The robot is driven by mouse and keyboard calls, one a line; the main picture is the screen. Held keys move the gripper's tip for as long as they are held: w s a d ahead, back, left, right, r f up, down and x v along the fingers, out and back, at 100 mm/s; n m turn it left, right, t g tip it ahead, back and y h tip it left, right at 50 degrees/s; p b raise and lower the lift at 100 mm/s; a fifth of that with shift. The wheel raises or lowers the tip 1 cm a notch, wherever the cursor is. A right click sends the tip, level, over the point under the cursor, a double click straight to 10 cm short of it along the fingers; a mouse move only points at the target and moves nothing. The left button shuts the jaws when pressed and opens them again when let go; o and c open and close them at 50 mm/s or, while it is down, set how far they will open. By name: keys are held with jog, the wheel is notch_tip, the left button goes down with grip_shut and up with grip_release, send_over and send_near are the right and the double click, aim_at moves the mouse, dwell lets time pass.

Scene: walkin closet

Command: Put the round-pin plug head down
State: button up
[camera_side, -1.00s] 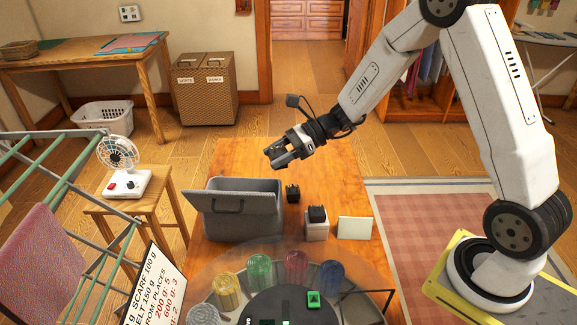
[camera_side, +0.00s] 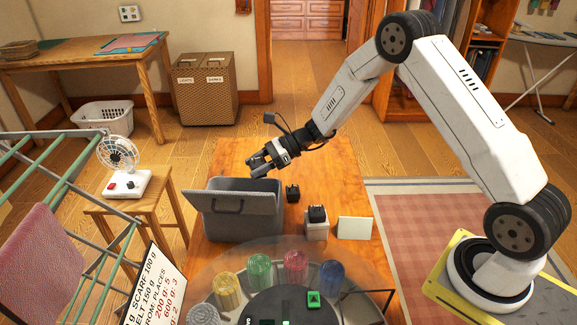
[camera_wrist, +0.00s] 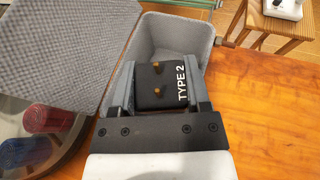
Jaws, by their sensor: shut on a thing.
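My gripper (camera_side: 258,166) is shut on a black plug head (camera_wrist: 152,88), hanging over the back of an open grey fabric box (camera_side: 235,222). In the wrist view the head sits between the two fingers, with two round brass pins and the white words "TYPE 2" facing the camera. The box (camera_wrist: 203,52) shows behind and below the head, and its grey lid (camera_wrist: 65,40) stands open at the left. Another black head (camera_side: 292,193) sits on the table right of the box.
A round clear-covered unit with several coloured jars (camera_side: 260,270) fills the front. A stool with a fan (camera_side: 128,182) stands at the left. The table's back right is clear.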

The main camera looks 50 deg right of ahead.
jog(key=shift+w+f, duration=0.25)
jog(key=shift+f, duration=1.6)
jog(key=shift+f, duration=0.6)
jog(key=o, duration=1.2)
jog(key=shift+o, duration=0.2)
jog(key=shift+r, duration=0.15)
jog(key=shift+r, duration=0.5)
jog(key=v, duration=1.2)
